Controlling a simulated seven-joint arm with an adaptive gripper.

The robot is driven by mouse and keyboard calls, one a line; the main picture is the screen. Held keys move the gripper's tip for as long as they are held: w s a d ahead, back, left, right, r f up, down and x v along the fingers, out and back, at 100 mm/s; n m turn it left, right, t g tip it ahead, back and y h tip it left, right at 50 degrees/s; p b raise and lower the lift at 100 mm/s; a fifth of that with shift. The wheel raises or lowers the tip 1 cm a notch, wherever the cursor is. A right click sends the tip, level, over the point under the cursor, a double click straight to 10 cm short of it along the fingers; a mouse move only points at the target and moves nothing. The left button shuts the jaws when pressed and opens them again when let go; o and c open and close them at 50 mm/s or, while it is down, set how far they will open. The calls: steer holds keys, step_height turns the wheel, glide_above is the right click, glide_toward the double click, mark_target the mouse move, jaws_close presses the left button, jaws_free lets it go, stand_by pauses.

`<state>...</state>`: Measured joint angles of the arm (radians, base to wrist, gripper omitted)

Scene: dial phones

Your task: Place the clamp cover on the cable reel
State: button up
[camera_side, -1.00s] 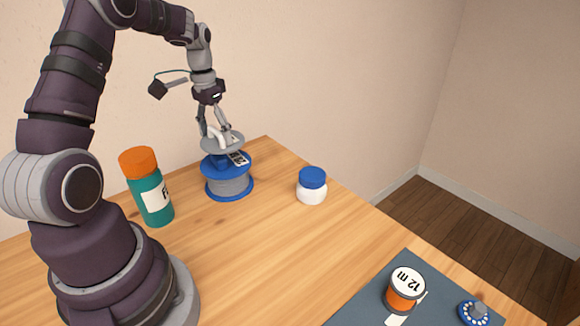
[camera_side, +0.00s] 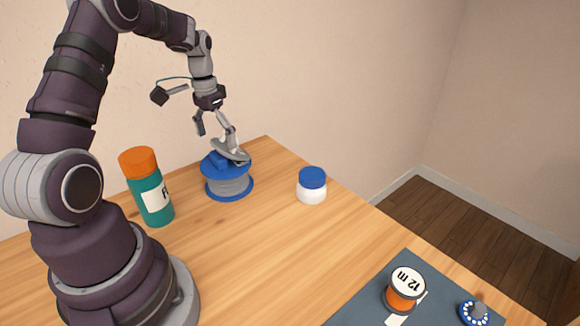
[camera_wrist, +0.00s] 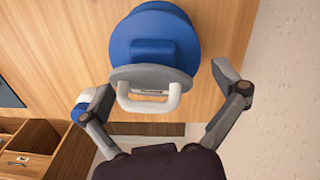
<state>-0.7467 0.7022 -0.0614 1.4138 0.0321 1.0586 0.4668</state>
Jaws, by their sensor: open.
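The cable reel (camera_side: 229,188) stands upright on the table in the side view, with blue flanges and a grey winding. It also shows from above in the wrist view (camera_wrist: 172,22), with a blue raised block on top. The clamp cover (camera_side: 230,151), a grey disc with a pale handle, lies tilted and off-centre on the reel's top. In the wrist view the cover (camera_wrist: 151,76) overlaps one edge of the reel. My gripper (camera_side: 216,136) is open just above it, with its fingers spread to either side of the handle (camera_wrist: 150,103) in the wrist view. Its exact contact with the reel is hidden.
A teal bottle with an orange cap (camera_side: 150,190) stands left of the reel. A white jar with a blue lid (camera_side: 312,188) stands right of it. A dark mat (camera_side: 365,305) with an orange spool (camera_side: 404,292) and a small dial (camera_side: 474,313) lies at front right. The middle table is clear.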

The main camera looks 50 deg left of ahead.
mark_target(215, 140)
step_height(215, 140, up, 12)
steer(key=d+r+y, duration=0.1)
steer(key=d+r, duration=0.2)
steer(key=d, duration=0.2)
steer(key=s+d+f+m+t, duration=0.1)
steer(key=s+d+f+t, duration=0.1)
steer(key=s+d, duration=0.2)
steer(key=s+d+f+m+t, duration=0.1)
steer(key=s+d+t, duration=0.2)
steer(key=d, duration=0.7)
steer(key=shift+s+f, duration=0.35)
steer(key=shift+f, duration=0.05)
steer(key=c, duration=1.3)
